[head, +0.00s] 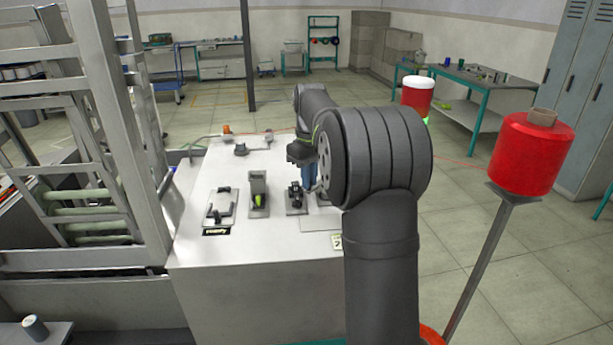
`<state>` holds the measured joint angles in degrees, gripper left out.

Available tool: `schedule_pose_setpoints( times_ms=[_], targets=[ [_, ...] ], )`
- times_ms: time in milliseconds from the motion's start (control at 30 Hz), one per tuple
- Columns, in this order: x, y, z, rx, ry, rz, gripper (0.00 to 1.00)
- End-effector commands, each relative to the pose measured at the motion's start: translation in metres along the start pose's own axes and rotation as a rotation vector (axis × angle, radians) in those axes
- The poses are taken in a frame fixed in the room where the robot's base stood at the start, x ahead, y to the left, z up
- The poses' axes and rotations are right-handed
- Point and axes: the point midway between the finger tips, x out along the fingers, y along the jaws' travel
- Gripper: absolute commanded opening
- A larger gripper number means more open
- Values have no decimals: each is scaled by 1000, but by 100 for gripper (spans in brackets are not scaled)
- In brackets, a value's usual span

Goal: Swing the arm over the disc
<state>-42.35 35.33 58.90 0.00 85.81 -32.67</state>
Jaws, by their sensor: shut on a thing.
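My gripper (303,163) is low over the right part of the light bench (250,300), beside a small black fixture (295,194) on a grey plate. My own arm link covers much of the gripper from the right. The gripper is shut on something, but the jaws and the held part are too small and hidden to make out.
Left of the fixture stand a grey holder with a yellow-green piece (258,198) and a clamp-like fixture (220,206). A metal rack (130,150) borders the bench at left. A red spool (531,155) stands on a post at right. The bench's front is clear.

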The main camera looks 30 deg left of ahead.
Motion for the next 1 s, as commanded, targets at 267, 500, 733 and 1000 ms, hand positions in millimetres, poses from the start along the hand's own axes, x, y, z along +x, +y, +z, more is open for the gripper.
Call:
schedule_pose_setpoints(
  times_ms=[267,500,733,1000],
  targets=[
    [-1,1,0,1,2,2,4],
    [-2,4,6,2,3,3,4],
    [-2,4,6,2,3,4,4],
    [-1,4,6,1,2,2,31]
  ],
)
